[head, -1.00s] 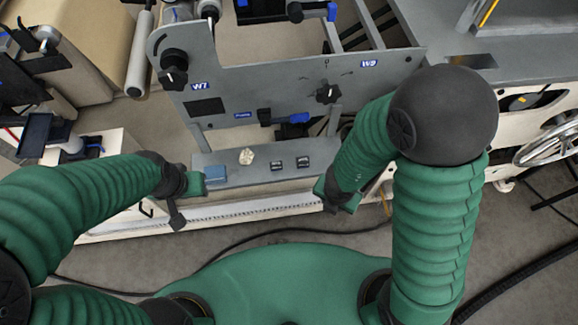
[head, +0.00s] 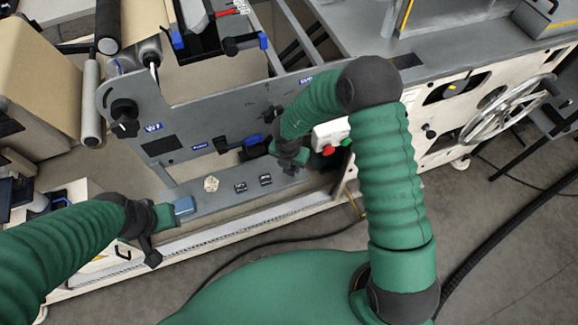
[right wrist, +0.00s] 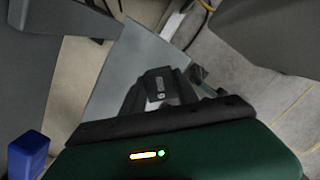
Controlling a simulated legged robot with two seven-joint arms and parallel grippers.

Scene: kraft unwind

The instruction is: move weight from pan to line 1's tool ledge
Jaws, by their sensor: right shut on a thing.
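The grey tool ledge (head: 215,202) runs along the foot of the panel marked W1 (head: 150,127). My right gripper (head: 288,168) is over the ledge's right end. In the right wrist view it is shut on a dark block with pale lettering, the weight (right wrist: 157,84); the grey surface (right wrist: 135,60) lies beyond it. In the head view the weight is hidden by the gripper. I cannot make out the pan.
A blue-handled clamp (head: 245,143) is above the ledge. A white box with a red button (head: 328,148) is close to my right gripper.

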